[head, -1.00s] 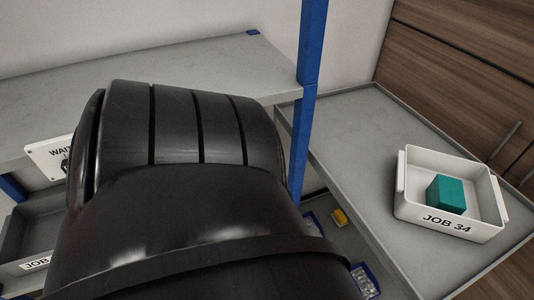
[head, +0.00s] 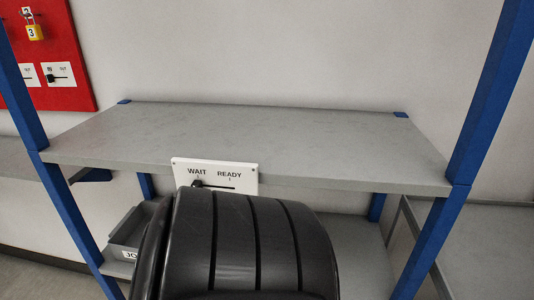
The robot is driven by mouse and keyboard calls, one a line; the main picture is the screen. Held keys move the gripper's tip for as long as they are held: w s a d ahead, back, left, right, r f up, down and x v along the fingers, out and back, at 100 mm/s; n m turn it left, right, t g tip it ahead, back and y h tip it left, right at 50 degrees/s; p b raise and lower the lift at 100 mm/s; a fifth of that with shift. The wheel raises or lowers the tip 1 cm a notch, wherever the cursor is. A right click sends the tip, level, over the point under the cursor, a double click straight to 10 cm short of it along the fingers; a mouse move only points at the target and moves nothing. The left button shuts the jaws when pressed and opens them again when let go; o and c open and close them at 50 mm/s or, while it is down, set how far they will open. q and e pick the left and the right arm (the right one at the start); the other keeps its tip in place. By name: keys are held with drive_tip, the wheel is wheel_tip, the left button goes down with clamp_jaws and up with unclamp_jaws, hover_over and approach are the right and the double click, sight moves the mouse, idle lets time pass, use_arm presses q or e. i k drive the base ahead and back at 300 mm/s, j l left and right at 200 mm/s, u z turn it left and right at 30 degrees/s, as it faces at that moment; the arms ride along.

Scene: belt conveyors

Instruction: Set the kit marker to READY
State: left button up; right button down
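The kit marker is a white plate (head: 215,172) on the front edge of the grey shelf, lettered WAIT on the left and READY on the right. Its small black slider knob (head: 198,184) sits at the left end of the slot, under WAIT. A black arm part of mine fills the lower middle of the head view and covers the area just below the plate. Neither of my grippers shows.
The grey shelf top (head: 250,140) is empty between blue posts (head: 478,100). A grey bin (head: 128,232) stands on the lower level at left. A red board (head: 45,55) with a yellow padlock (head: 35,32) hangs at the upper left.

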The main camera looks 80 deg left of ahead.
sight(196, 184)
drive_tip(key=u, duration=0.5)
drive_tip(key=i+u, duration=0.1)
drive_tip(key=u, duration=0.85)
drive_tip(key=l+u, duration=0.15)
drive_tip(key=u, duration=0.85)
drive_tip(key=l+u, duration=0.15)
drive_tip(key=u, duration=0.8)
drive_tip(key=i+l, duration=0.05)
drive_tip(key=l, duration=0.05)
